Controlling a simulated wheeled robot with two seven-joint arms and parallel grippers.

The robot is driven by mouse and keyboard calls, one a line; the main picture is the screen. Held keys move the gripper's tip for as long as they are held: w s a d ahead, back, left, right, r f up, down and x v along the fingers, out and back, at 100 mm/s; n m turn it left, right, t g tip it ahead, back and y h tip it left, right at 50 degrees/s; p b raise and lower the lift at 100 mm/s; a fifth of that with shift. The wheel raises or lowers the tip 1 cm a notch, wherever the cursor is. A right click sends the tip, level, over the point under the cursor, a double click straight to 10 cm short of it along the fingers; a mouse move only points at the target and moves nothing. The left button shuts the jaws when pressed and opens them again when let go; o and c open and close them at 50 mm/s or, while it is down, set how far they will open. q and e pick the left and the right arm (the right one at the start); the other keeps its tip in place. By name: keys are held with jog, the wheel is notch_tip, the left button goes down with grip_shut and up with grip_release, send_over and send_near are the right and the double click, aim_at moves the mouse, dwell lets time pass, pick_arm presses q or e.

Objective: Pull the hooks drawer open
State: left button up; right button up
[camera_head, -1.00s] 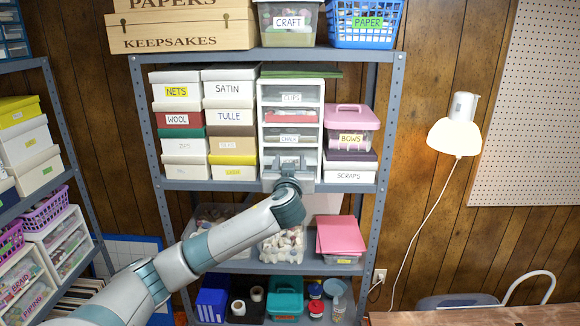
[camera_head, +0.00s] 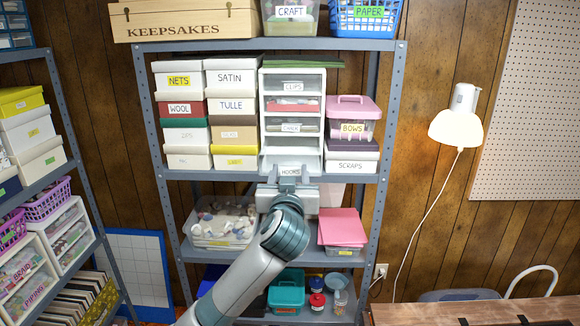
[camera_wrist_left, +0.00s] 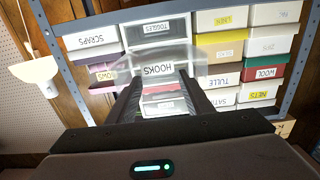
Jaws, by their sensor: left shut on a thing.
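The hooks drawer (camera_head: 291,171) is in the white drawer unit (camera_head: 261,104) on the middle shelf. It stands pulled out, its front nearer me than the drawers above. My left gripper (camera_head: 288,187) is at the drawer front, below its label, and shut on it; the jaws hide the lower front. In the left wrist view, the gripper's dark fingers (camera_wrist_left: 160,100) reach to the clear drawer front, and the HOOKS label (camera_wrist_left: 160,69) shows between and beyond them. My right gripper is not in view.
Labelled boxes (camera_head: 232,107) stand left of the unit. A pink BOWS bin (camera_head: 354,130) and the SCRAPS box (camera_head: 351,167) stand to its right. A clear tub (camera_head: 220,225) and a pink folder (camera_head: 342,227) are on the shelf below. A lit lamp (camera_head: 457,128) is on the wall.

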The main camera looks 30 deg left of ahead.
pick_arm(q)
jog(key=shift+v, duration=0.95)
jog(key=shift+w, duration=0.1)
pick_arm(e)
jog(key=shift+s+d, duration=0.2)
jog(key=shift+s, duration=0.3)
pick_arm(q)
jog(key=shift+a, duration=0.1)
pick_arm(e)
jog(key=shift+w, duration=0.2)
pick_arm(q)
jog(key=o, duration=1.5)
